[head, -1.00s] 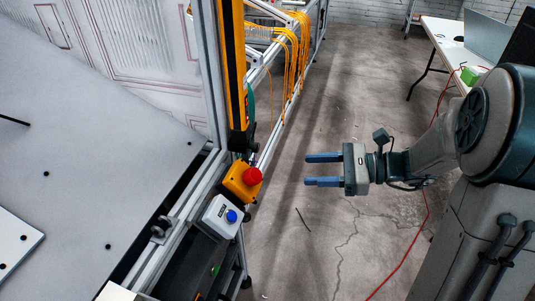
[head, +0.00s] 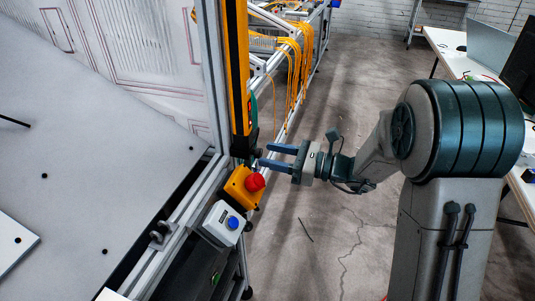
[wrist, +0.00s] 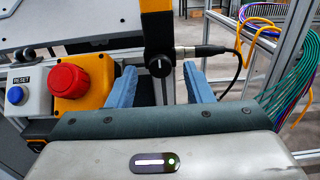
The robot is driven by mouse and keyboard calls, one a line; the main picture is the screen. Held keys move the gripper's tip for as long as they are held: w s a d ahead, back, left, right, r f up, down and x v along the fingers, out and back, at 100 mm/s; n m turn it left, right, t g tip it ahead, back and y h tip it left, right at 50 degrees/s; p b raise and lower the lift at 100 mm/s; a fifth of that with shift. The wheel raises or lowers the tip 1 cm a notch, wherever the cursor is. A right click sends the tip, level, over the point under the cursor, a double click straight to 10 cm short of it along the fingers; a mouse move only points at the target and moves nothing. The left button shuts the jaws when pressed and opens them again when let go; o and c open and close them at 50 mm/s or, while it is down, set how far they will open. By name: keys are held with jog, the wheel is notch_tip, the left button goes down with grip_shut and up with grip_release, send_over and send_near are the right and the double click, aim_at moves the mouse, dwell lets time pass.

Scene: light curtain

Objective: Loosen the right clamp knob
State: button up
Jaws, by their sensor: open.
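The right clamp knob (wrist: 160,66) is a round black knob with a pale mark, at the lower end of the yellow-and-black light curtain bar (wrist: 157,22). In the head view the bar (head: 236,70) stands upright on the frame, and the knob is small and dark near its foot. My gripper (head: 264,155) is open with blue fingers pointing left at the bar's foot. In the wrist view the knob appears between the two fingers of my gripper (wrist: 158,70), beyond their tips. I see no contact, and the remaining distance is hard to judge.
A red emergency stop button (head: 255,182) on a yellow box sits just below the fingers, close to the left finger in the wrist view. A grey reset box (head: 222,223) with a blue button is beside it. A black cable (wrist: 225,50) runs right of the knob.

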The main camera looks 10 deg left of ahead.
jog(key=shift+a, duration=0.85)
jog(key=c, duration=1)
